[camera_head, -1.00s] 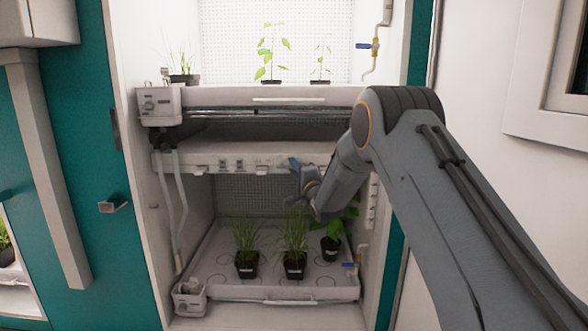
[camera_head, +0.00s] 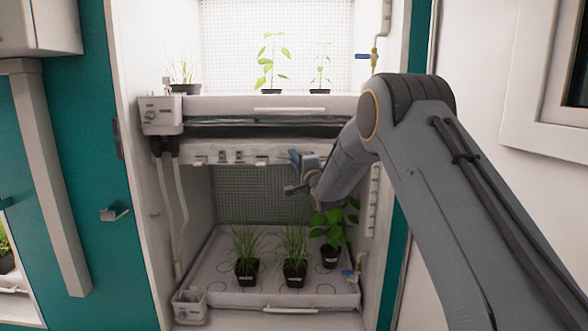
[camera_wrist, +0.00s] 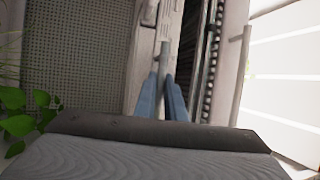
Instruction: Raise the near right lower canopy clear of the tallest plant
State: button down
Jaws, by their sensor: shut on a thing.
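The lower canopy (camera_head: 272,149) is a pale panel with small fittings along its front, spanning the lower chamber beneath the upper shelf. My gripper (camera_head: 302,166) is at its front edge, right of the middle. In the wrist view my blue fingers (camera_wrist: 162,98) are shut on a slim grey handle (camera_wrist: 164,62) at the panel's edge. The broad-leaved plant (camera_head: 333,222) stands in a black pot at the right of the tray and looks tallest. Its leaves show at the left of the wrist view (camera_wrist: 18,112). A visible gap separates its top from the canopy.
Two grassy plants (camera_head: 246,245) (camera_head: 294,243) stand left of it on the white tray (camera_head: 215,272). The upper shelf (camera_head: 300,102), carrying several potted plants, lies closely above the canopy.

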jog(key=shift+f, duration=0.95)
jog(key=c, duration=2.1)
grip_release()
jog(key=v, duration=0.7)
jog(key=shift+s+d, duration=0.15)
jog(key=shift+s, duration=0.25)
jog(key=shift+r, duration=0.1)
